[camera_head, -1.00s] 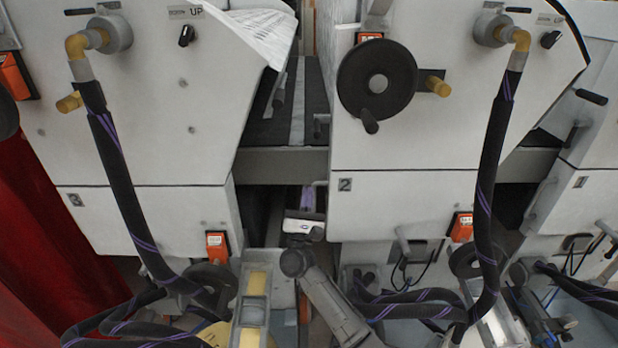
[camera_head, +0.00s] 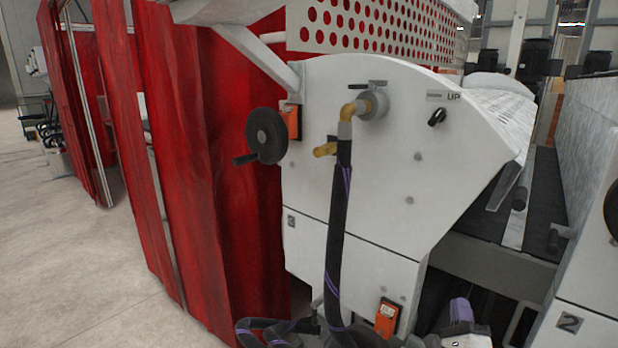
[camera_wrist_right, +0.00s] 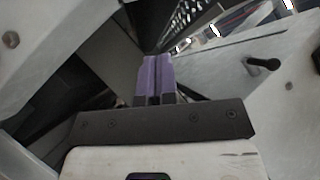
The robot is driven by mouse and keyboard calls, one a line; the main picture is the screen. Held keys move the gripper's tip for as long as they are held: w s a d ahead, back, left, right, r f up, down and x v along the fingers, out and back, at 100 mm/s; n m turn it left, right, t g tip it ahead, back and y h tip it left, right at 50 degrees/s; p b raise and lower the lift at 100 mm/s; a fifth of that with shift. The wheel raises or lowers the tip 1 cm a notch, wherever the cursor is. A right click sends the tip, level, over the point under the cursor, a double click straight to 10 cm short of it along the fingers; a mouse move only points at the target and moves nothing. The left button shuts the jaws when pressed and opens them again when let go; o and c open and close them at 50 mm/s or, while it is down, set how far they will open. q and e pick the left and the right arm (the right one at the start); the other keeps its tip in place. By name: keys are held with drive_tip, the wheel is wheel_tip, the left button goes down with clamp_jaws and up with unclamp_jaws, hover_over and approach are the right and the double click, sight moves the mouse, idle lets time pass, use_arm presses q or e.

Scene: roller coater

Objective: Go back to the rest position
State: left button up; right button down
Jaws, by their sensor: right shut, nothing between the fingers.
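My right gripper (camera_head: 460,309) shows at the lower right of the head view, its purple fingers pointing up from a pale body. In the right wrist view its purple fingers (camera_wrist_right: 158,72) are together with nothing between them. It is in the gap between coater unit 3 (camera_head: 385,170) and coater unit 2 (camera_head: 590,270), apart from both as far as I can tell. My left gripper is not in view.
A black hose (camera_head: 339,220) hangs from a brass fitting on unit 3. A black handwheel (camera_head: 266,135) juts out at its left. Red curtains (camera_head: 200,160) stand further left, with open floor (camera_head: 60,260) beyond. A black handle (camera_wrist_right: 264,64) sticks out near the fingers.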

drive_tip(key=s+a+f+n+g+y, duration=0.1)
drive_tip(key=s+a+n+g+y, duration=0.2)
drive_tip(key=n, duration=0.5)
drive_tip(key=s+a+f+n+g+y+p, duration=0.1)
drive_tip(key=a+n+g+y, duration=0.15)
drive_tip(key=a+n, duration=0.4)
drive_tip(key=s+a+f+n+g+y, duration=0.1)
drive_tip(key=a+n+g+y, duration=0.2)
drive_tip(key=n, duration=0.7)
drive_tip(key=s+a+f+n+g+h+p, duration=0.15)
drive_tip(key=s+g+p, duration=0.55)
drive_tip(key=s, duration=1.2)
drive_tip(key=s+a+f+n+g+h+p, duration=0.1)
drive_tip(key=s+a+f+g+p, duration=0.25)
drive_tip(key=s+p, duration=1.1)
drive_tip(key=s+r+p, duration=0.2)
drive_tip(key=r+p, duration=1.4)
drive_tip(key=r, duration=0.2)
drive_tip(key=s+r+p, duration=0.3)
drive_tip(key=r+p, duration=1.3)
drive_tip(key=r, duration=0.3)
drive_tip(key=shift+d+r+g+p, duration=0.25)
drive_tip(key=shift+d+g+p, duration=0.05)
drive_tip(key=shift+g+p, duration=0.1)
